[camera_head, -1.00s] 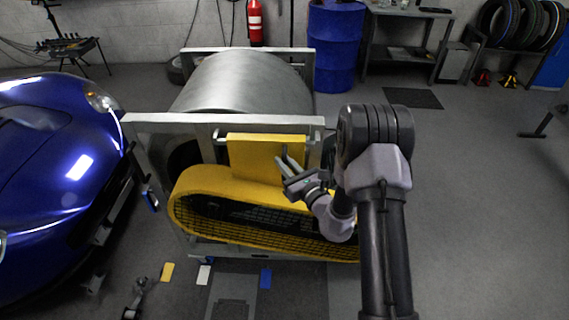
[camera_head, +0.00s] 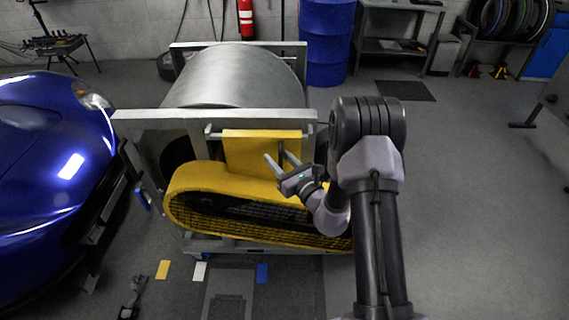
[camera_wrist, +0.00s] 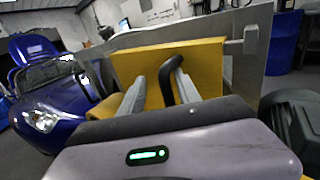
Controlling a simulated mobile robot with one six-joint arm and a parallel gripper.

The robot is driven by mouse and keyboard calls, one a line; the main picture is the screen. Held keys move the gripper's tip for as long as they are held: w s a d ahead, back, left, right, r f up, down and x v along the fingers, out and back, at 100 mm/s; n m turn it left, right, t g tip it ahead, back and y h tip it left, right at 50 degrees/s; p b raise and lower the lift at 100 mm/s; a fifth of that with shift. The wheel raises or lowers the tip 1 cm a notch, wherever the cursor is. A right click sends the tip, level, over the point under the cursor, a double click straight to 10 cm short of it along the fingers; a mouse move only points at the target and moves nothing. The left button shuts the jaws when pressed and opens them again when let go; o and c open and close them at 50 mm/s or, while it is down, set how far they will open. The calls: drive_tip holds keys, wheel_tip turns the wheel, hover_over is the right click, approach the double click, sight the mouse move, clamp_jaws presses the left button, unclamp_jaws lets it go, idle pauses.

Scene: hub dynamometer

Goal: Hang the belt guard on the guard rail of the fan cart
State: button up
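The yellow belt guard (camera_head: 190,182) has a long, rounded mesh-fronted body and an upright back plate (camera_head: 240,150). The plate's top edge lies at the grey guard rail (camera_head: 209,131), which pokes out at its left side; whether it hooks over the rail is not clear. The rail's right end (camera_wrist: 248,40) shows in the wrist view. A dark curved handle (camera_wrist: 171,68) stands out from the plate. My gripper (camera_head: 279,156) is open in front of the plate. In the wrist view its fingers (camera_wrist: 158,82) point at the plate, with the handle near the right finger; contact is unclear.
The rail is on a grey frame (camera_head: 150,117) around a large metal drum (camera_head: 235,75). A blue car (camera_head: 50,170) stands close at left. A blue barrel (camera_head: 327,45) and a bench (camera_head: 395,20) are behind.

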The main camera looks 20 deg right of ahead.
drive_tip(key=v, duration=1.7)
drive_tip(key=s+a+r+n+g+y, duration=0.5)
drive_tip(key=a+r+n+g, duration=0.25)
drive_tip(key=a, duration=0.25)
drive_tip(key=s+a+r+n+g+y, duration=0.5)
drive_tip(key=a+r+n+g, duration=0.1)
drive_tip(key=a+n, duration=0.35)
drive_tip(key=s+a+n+g+h, duration=0.1)
drive_tip(key=s+n+g+h, duration=0.3)
drive_tip(key=s+n+h, duration=0.45)
drive_tip(key=d+r+n+t+h, duration=0.3)
drive_tip(key=d+r+t+h, duration=0.1)
drive_tip(key=d, duration=0.4)
drive_tip(key=shift+s+r+t+p, duration=0.35)
drive_tip(key=shift+r+t, duration=0.3)
drive_tip(key=shift+t, duration=0.3)
